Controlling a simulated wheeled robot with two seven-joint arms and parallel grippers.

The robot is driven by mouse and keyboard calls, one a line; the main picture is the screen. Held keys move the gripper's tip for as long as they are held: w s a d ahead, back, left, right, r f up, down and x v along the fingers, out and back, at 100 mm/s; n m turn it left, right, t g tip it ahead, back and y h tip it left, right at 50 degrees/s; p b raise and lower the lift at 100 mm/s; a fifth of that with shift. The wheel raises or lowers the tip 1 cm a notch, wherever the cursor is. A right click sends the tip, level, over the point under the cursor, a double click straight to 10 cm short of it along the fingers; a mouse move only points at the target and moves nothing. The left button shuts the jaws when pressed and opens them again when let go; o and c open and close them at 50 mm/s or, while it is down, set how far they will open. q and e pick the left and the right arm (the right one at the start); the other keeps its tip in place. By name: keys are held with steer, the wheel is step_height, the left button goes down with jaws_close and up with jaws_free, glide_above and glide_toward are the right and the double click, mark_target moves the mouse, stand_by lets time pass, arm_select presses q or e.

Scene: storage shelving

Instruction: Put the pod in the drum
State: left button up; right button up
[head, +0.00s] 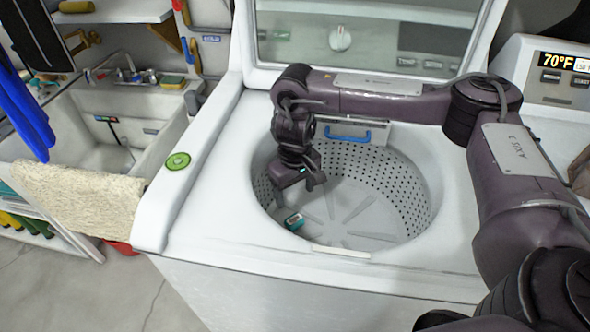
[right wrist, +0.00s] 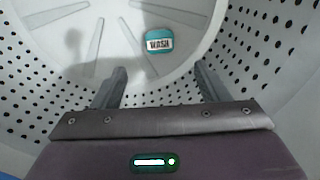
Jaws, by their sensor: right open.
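The pod (head: 294,222) is a small teal piece with a white label. It lies on the floor of the washer drum (head: 375,192), near the drum's front left. In the right wrist view the pod (right wrist: 158,40) shows its "WASH" label, beyond the fingertips and apart from them. My right gripper (head: 302,193) reaches down into the drum opening, above the pod. Its fingers (right wrist: 160,85) are spread open with nothing between them. My left gripper is not in view.
The washer's open lid (head: 365,40) stands up behind the drum. A round green item (head: 178,161) lies on the washer's left top edge. A sink (head: 100,125) with a beige towel (head: 80,200) is at the left. A control panel (head: 560,75) is at the right.

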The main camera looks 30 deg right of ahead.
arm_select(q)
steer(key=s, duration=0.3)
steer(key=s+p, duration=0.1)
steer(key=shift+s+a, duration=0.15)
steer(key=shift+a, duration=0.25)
arm_select(e)
step_height(320, 180, up, 5)
steer(key=shift+f, duration=0.1)
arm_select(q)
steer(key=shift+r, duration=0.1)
